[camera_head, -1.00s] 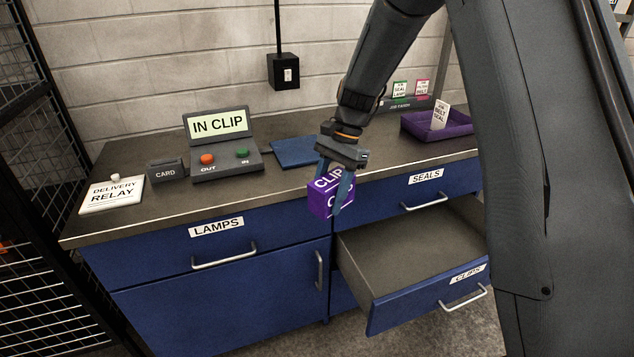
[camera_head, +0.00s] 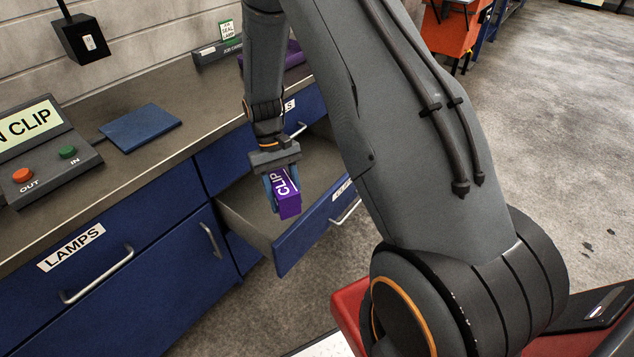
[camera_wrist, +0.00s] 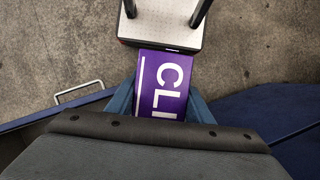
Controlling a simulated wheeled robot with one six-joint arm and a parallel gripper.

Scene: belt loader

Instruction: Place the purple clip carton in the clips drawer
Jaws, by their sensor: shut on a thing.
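The purple clip carton (camera_head: 288,198) with white lettering is held in my gripper (camera_head: 281,192), whose fingers are shut on its sides. In the head view they hang over the open clips drawer (camera_head: 246,222), near its front panel. The carton's height above the drawer is hard to tell. In the wrist view the carton (camera_wrist: 164,88) shows between the fingers, with a blue drawer front and its handle (camera_wrist: 80,92) to the left. The drawer is pulled out and its visible floor is bare. My arm hides part of the drawer and its label.
The lamps drawer (camera_head: 145,270) is shut at the left. The bench top holds a blue mat (camera_head: 140,127), a button console (camera_head: 45,150) reading "IN CLIP" in part, and a purple tray (camera_head: 290,58) partly behind my arm. Open floor lies to the right.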

